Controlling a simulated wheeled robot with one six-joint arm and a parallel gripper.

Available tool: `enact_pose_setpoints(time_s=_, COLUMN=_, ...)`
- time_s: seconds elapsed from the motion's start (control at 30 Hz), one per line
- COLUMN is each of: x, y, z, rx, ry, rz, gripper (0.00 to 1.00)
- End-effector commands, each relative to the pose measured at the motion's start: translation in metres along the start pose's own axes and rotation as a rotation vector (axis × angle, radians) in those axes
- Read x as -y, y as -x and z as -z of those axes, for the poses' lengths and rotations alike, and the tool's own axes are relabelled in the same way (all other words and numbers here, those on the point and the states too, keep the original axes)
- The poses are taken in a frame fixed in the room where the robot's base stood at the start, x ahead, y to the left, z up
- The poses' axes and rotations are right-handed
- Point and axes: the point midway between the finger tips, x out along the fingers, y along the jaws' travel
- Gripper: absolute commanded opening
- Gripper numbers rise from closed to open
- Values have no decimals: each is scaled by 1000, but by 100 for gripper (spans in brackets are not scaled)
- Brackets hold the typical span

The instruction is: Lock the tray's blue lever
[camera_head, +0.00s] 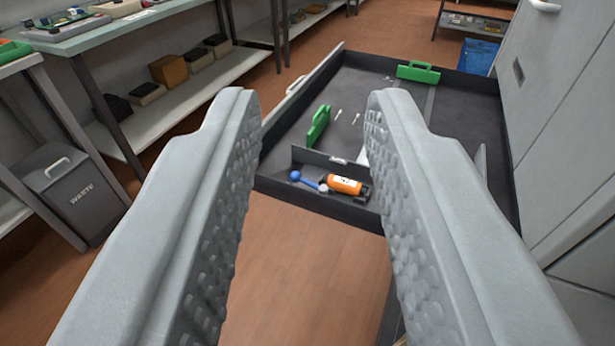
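The tray (262,184) is a dark, low-walled drawer tray, pulled out from a grey cabinet, beyond my fingers. The blue lever (310,182) lies near the tray's front left corner. It has a round blue knob at its left end and a pale pivot at its right end. An orange toner cartridge (346,185) with a white label lies just right of the lever. My gripper (308,105) is open and empty, its two textured grey fingers wide apart. The lever and cartridge show between the fingers, farther off and not touched. The right finger hides part of the tray.
Two green handled pieces (418,72) (318,127) stand in the tray. The grey cabinet (560,120) walls the right side. Shelves with boxes (168,70) and a waste bin (72,190) stand at left. The brown floor (290,270) before the tray is clear.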

Motion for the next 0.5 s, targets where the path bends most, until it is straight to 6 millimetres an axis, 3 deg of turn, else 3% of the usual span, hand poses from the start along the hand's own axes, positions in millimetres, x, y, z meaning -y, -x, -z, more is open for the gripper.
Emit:
enact_pose_setpoints(time_s=0.03, x=0, y=-2, z=0, rx=6, ry=1, rz=2, gripper=19)
enact_pose_setpoints(time_s=0.13, x=3, y=-10, z=-2, rx=37, ry=5, rz=8, gripper=0)
enact_pose_setpoints(time_s=0.5, x=21, y=-70, z=-23, rx=307, ry=58, rz=48, gripper=0)
